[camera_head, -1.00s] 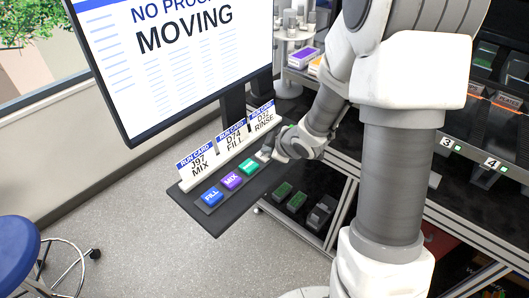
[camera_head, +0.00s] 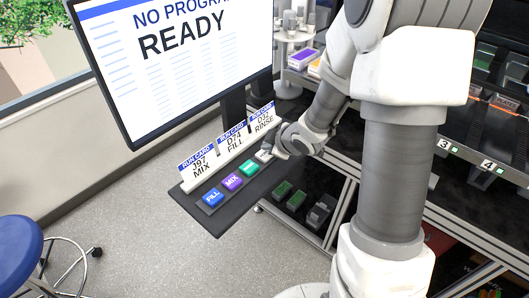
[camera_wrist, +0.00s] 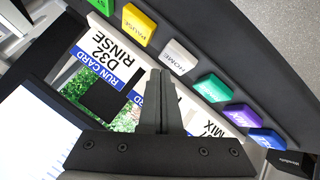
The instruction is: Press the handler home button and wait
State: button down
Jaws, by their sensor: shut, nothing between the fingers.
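The pale grey HOME button (camera_wrist: 178,57) is on the dark button panel (camera_head: 214,225) in the wrist view, between the yellow PAUSE button (camera_wrist: 138,25) and a green button (camera_wrist: 213,91). My gripper (camera_wrist: 160,72) is shut and empty, its fingertips close beside the HOME button's near edge. I cannot tell whether they touch it. In the head view my gripper (camera_head: 268,150) is over the far end of the panel and largely hides that part. The monitor (camera_head: 185,50) above the panel reads READY under a partly cropped NO PROGRAM line.
Blue FILL (camera_head: 213,197), purple MIX (camera_head: 232,182) and green (camera_head: 249,168) buttons line the panel's near end. Run cards (camera_head: 198,164) stand behind them, close to my gripper. A blue stool (camera_head: 18,243) is at lower left. The floor between is clear.

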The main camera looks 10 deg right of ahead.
aim_at(267, 156)
jog(key=shift+r+p, duration=2.25)
jog(key=shift+r, duration=0.25)
jog(key=shift+d+r, duration=0.1)
jog(key=s+d+r+m+h, duration=0.2)
jog(key=s+r+m, duration=0.15)
jog(key=r, duration=0.35)
jog(key=s+d+r+m+h, duration=0.2)
jog(key=s+r+m+h, duration=0.1)
jog(key=s+r, duration=0.25)
jog(key=s+a+r+m+g+y, duration=0.1)
jog(key=s+a+r+m, duration=0.1)
jog(key=s, duration=0.6)
jog(key=s+a+r+m+g+y, duration=0.1)
jog(key=s+r+m, duration=0.3)
jog(key=s, duration=0.5)
jog(key=shift+a+g, duration=0.6)
jog(key=shift+a, duration=0.3)
jog(key=shift+d, duration=0.2)
